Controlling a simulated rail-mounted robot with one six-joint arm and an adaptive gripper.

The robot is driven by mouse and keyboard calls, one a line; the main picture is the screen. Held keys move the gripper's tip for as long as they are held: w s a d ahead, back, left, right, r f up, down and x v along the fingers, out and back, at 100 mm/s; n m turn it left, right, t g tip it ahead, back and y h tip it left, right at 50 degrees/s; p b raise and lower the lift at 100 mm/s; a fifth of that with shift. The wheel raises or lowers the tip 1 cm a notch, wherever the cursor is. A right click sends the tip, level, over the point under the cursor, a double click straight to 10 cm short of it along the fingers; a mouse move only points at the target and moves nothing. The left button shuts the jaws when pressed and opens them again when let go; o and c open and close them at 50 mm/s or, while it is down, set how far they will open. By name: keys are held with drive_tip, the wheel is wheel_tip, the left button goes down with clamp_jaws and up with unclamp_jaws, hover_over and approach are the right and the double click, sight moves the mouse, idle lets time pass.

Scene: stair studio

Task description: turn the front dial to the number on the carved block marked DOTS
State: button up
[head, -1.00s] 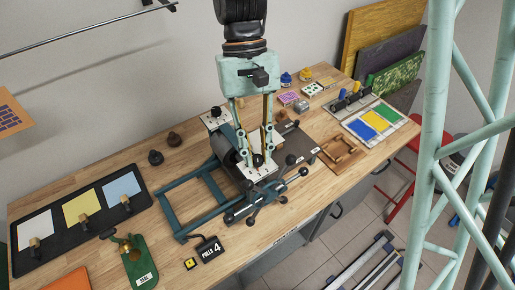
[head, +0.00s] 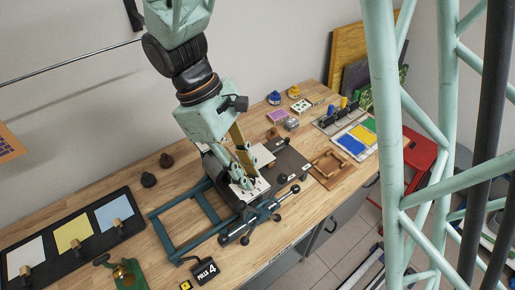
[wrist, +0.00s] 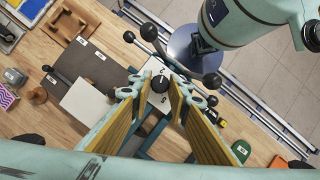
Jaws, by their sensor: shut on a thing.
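The front dial is a black knob (wrist: 160,84) on a white numbered plate (wrist: 153,100) on the press, seen in the wrist view. My gripper (wrist: 158,82) is shut on the knob, one finger on each side. In the head view my gripper (head: 243,181) comes down on the white plate (head: 257,188) and hides most of the knob; the dial's setting is unreadable. Small carved blocks stand at the back of the bench: a white one with dark spots (head: 301,106), a pink patterned one (head: 278,116) and a grey one (head: 291,125). Their markings are too small to read.
The blue press frame (head: 165,232) and its star handles (head: 245,240) surround the plate. A black PULLS 4 sign (head: 206,271) stands in front. A colour tray (head: 352,146) and a wooden frame (head: 330,165) lie right. Bare bench (head: 150,200) shows left of the press.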

drive_tip(key=shift+s+a+r+n+t, duration=0.15)
drive_tip(key=shift+n+t, duration=0.15)
drive_tip(key=shift+n, duration=0.3)
drive_tip(key=o, duration=0.8)
drive_tip(key=shift+o, duration=0.2)
drive_tip(key=shift+r, duration=0.15)
drive_tip(key=v, duration=1.1)
drive_tip(key=shift+r, duration=0.3)
drive_tip(key=shift+a, duration=0.1)
